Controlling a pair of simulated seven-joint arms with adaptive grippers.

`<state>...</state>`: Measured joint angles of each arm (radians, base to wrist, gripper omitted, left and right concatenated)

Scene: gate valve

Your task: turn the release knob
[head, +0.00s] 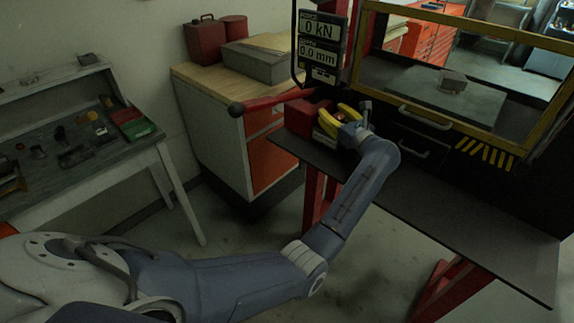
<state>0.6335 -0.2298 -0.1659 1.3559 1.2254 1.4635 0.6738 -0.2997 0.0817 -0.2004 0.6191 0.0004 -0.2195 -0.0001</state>
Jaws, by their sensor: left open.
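My left gripper (339,118) has yellow fingers and reaches to the front of a red box-like unit (303,116) on the dark shelf of the press. The fingers are open. The release knob cannot be made out clearly; the gripper and wrist cover the front of the red unit. I cannot tell whether the fingers touch anything. A red lever (272,100) with a dark ball end sticks out to the left above the unit. My right gripper is out of view.
A display (322,45) reading 0 kN and 0.0 mm hangs above the unit. A yellow-framed guard window (470,60) stands at right. The dark shelf (480,225) is bare to the right. A wooden-topped cabinet (225,100) and a workbench (75,145) with small parts stand at left.

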